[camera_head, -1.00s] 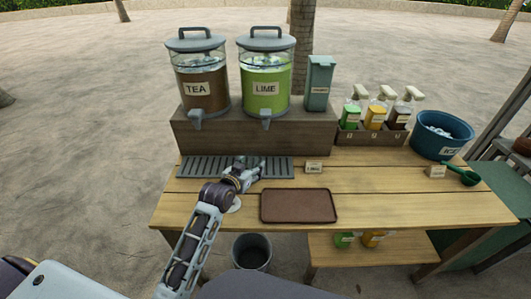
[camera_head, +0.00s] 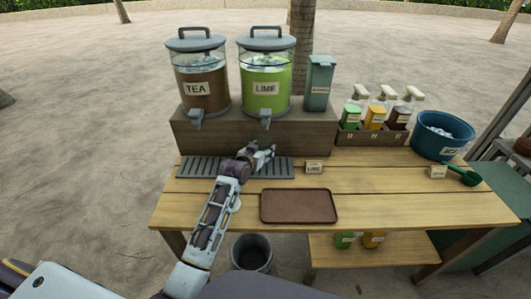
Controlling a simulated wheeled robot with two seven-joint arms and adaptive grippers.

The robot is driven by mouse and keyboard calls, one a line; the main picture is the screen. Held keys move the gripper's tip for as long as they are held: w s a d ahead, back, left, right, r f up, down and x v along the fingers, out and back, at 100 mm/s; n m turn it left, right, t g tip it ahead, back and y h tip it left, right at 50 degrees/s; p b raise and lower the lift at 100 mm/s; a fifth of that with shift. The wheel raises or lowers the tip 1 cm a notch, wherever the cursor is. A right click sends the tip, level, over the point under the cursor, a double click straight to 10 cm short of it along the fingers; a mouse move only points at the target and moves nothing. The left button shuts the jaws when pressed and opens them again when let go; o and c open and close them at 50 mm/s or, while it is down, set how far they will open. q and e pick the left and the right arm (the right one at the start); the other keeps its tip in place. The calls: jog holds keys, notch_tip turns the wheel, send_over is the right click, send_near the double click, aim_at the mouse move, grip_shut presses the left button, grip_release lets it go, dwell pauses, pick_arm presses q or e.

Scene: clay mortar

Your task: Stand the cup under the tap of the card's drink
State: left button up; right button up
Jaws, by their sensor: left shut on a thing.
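The card (camera_head: 314,167) stands on the table right of the drip grate (camera_head: 200,168) and reads LIME. The LIME dispenser (camera_head: 265,85) holds green drink, and its grey tap (camera_head: 266,123) points down over the grate's right part. The TEA dispenser (camera_head: 203,85) with brown drink and its own tap (camera_head: 196,122) is to the left. My left gripper (camera_head: 262,154) is shut on the cup over the right part of the grate, below the lime tap. The cup is mostly hidden by the gripper; I cannot tell whether it touches the grate. My right gripper is not in view.
A brown tray (camera_head: 298,206) lies at the front of the table. Pump bottles stand in a wooden rack (camera_head: 372,135) at the right, near a blue ice tub (camera_head: 443,135) and a green scoop (camera_head: 463,176). A bin (camera_head: 251,253) stands below.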

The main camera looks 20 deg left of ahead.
pick_arm(q)
jog(key=shift+w+d, duration=0.1)
jog(key=shift+w, duration=0.85)
jog(key=shift+w+d, duration=0.1)
jog(key=shift+w, duration=0.65)
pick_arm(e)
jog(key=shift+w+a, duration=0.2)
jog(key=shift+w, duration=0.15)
pick_arm(q)
jog(key=shift+f, duration=0.5)
jog(key=shift+f+b, duration=0.35)
jog(key=shift+f, duration=0.9)
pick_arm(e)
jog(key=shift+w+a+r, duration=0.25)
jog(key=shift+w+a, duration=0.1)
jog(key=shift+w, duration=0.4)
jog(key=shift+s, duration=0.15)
